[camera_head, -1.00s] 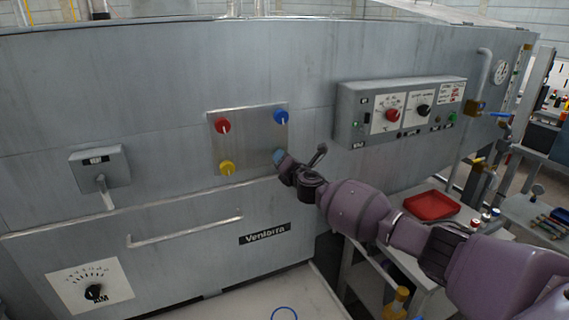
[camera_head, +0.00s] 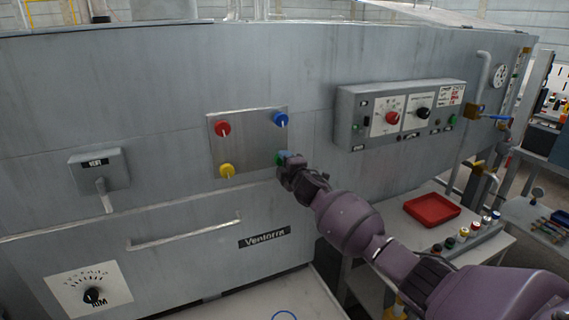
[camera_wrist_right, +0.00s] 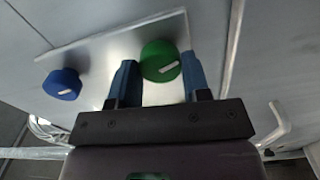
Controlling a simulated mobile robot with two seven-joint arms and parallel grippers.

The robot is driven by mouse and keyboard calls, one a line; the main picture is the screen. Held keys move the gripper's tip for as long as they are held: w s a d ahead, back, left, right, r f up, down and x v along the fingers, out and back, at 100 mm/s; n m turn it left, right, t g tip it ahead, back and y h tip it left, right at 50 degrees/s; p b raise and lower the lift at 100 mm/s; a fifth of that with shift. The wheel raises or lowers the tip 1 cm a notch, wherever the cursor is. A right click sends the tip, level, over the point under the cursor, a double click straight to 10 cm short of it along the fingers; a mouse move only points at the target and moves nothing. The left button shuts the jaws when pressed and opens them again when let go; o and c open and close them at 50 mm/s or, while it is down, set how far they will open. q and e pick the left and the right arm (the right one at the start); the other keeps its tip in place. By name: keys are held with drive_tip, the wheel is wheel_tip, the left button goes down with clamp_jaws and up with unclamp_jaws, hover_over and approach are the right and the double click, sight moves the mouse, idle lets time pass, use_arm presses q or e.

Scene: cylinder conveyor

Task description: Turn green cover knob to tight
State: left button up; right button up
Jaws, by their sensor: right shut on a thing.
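The green knob (camera_head: 280,160) sits at the lower right of a metal plate (camera_head: 248,143) on the grey machine's front, partly hidden by my right gripper (camera_head: 285,157). In the right wrist view the green knob (camera_wrist_right: 160,62) lies between the two blue fingers of my right gripper (camera_wrist_right: 163,78), with its white pointer mark slanting slightly upward to the right. The fingers are shut on it from both sides. My left gripper is in neither view.
A red knob (camera_head: 222,128), a blue knob (camera_head: 280,119) and a yellow knob (camera_head: 227,171) share the plate. A control box (camera_head: 357,99) juts out at the right. A handle bar (camera_head: 184,234) runs below. A red tray (camera_head: 432,207) stands on a side table.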

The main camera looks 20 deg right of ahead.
drive_tip(key=shift+m, duration=1.2)
drive_tip(key=o, duration=0.9)
drive_tip(key=shift+s, duration=0.1)
drive_tip(key=shift+s, duration=5.35)
drive_tip(key=shift+m, duration=0.4)
